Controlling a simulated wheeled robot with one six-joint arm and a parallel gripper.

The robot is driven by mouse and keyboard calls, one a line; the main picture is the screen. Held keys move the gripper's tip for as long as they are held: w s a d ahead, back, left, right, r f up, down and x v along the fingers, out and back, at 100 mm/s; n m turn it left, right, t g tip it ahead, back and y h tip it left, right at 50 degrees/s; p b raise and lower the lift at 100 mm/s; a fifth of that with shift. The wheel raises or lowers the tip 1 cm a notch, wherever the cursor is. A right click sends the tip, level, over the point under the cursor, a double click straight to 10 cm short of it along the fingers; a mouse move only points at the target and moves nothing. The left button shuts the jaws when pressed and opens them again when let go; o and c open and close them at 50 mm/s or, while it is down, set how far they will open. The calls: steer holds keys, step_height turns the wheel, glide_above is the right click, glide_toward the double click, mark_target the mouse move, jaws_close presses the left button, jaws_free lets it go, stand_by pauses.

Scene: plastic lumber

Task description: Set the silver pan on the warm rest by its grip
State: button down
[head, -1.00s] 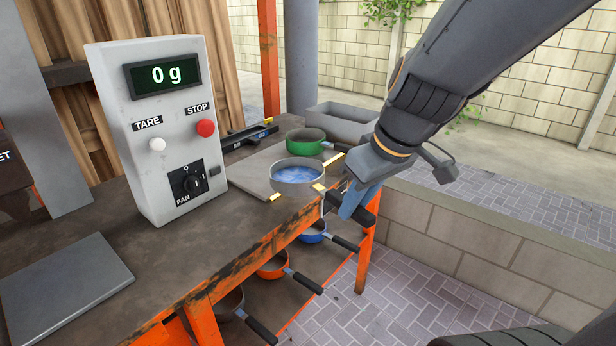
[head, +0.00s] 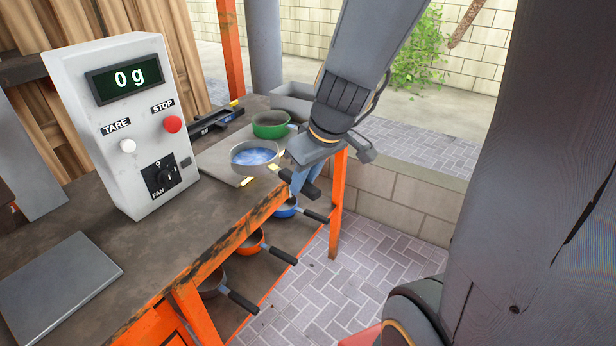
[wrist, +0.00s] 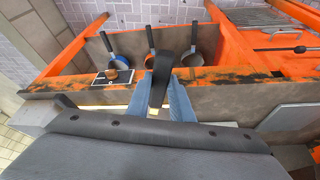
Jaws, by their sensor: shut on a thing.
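The silver pan (head: 254,153) with blue contents is over the grey plate (head: 213,160) with yellow corner marks, near the bench's front edge. I cannot tell whether it touches the plate. My gripper (head: 304,182) is shut on the pan's black handle, which also shows between the blue fingers in the wrist view (wrist: 162,78). The pan's bowl is hidden in the wrist view. A flat grey slab (head: 62,288) lies at the bench's near left. I cannot tell which surface is the warm rest.
A grey control box (head: 128,120) reading 0 g stands on the bench. A green pan (head: 270,124) sits behind the silver one. Blue (head: 286,207), orange (head: 250,242) and grey (head: 212,282) pans sit below, handles outward. A wooden post (head: 550,170) fills the right foreground.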

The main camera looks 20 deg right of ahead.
mark_target(269, 162)
steer(key=shift+w+a+f+p, duration=0.15)
steer(key=shift+w+a+p, duration=0.7)
steer(key=shift+w, duration=1.1)
steer(key=shift+w+a+f+p, duration=0.1)
steer(key=shift+w+a+p, duration=0.75)
steer(key=shift+w, duration=1.15)
steer(key=shift+w+a+f+p, duration=0.15)
steer(key=shift+w+a+p, duration=0.7)
steer(key=shift+w, duration=1.1)
steer(key=f+b, duration=0.2)
steer(key=b, duration=0.1)
steer(key=shift+d+f, duration=0.25)
steer(key=shift+d, duration=0.05)
steer(key=shift+s, duration=0.1)
steer(key=c, duration=1.5)
jaws_free()
steer(key=v, duration=0.7)
steer(key=shift+r, duration=0.1)
steer(key=shift+s, duration=0.3)
steer(key=s+f+m+g, duration=0.1)
steer(key=s, duration=0.5)
steer(key=s+d+f+m+g+h, duration=0.1)
steer(key=s+f, duration=0.1)
steer(key=s, duration=0.4)
steer(key=s+d+f+m+g, duration=0.1)
steer(key=s+f+m, duration=0.1)
steer(key=s, duration=0.4)
steer(key=shift+s+d+g+h, duration=0.25)
steer(key=shift+g+h, duration=0.05)
